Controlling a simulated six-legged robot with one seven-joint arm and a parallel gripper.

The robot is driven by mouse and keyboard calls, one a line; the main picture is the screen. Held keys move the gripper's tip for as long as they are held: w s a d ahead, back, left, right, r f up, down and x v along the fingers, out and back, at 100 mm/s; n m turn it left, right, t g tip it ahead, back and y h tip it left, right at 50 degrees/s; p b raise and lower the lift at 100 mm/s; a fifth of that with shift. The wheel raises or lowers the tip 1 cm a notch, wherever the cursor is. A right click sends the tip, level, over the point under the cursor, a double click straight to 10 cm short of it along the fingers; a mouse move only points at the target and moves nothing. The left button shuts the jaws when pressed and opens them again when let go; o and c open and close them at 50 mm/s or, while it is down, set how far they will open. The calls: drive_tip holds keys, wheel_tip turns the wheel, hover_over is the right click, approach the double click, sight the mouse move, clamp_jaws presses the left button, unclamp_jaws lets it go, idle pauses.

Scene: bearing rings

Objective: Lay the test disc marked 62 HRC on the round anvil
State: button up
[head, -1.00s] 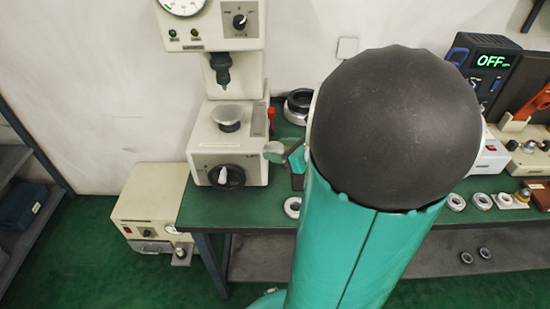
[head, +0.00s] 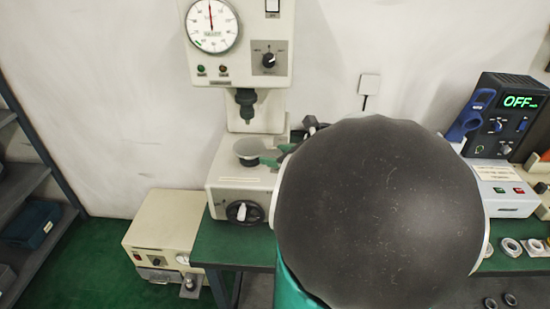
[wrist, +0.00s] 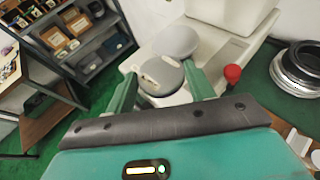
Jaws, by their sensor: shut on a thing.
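The round anvil (head: 247,147) is a grey, flat-topped disc on the cream hardness tester, below its dark indenter (head: 244,103). My gripper (head: 274,158) is at the anvil's right side in the head view, partly hidden by my arm. In the wrist view my gripper (wrist: 160,88) is shut on a grey test disc (wrist: 160,76) with a small mark on its face, too small to read. The anvil (wrist: 176,42) shows just beyond the disc, and the two overlap in this view. I cannot tell whether they touch.
The tester's dial head (head: 235,40) overhangs the anvil. A red knob (wrist: 232,74) and a dark-and-silver ring stack (wrist: 298,68) are to the right in the wrist view. A device reading OFF (head: 507,115) stands at the right of the bench.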

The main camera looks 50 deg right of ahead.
sight(255, 152)
drive_tip(key=shift+w+d, duration=0.2)
drive_tip(key=shift+w+d+r+x, duration=0.1)
drive_tip(key=shift+d+r+x, duration=0.2)
drive_tip(key=shift+x, duration=1.5)
drive_tip(key=shift+w+d+r+x, duration=0.1)
drive_tip(key=shift+d+r+x, duration=0.15)
drive_tip(key=shift+x, duration=1.55)
drive_tip(key=shift+w+d+r+x, duration=0.15)
drive_tip(key=shift+d+x, duration=0.25)
drive_tip(key=shift+x, duration=1.4)
drive_tip(key=shift+f, duration=0.45)
drive_tip(key=o, duration=1.3)
drive_tip(key=shift+f, duration=0.1)
drive_tip(key=shift+s, duration=0.1)
drive_tip(key=v, duration=1.3)
drive_tip(key=shift+s+a, duration=0.1)
drive_tip(key=shift+s, duration=0.25)
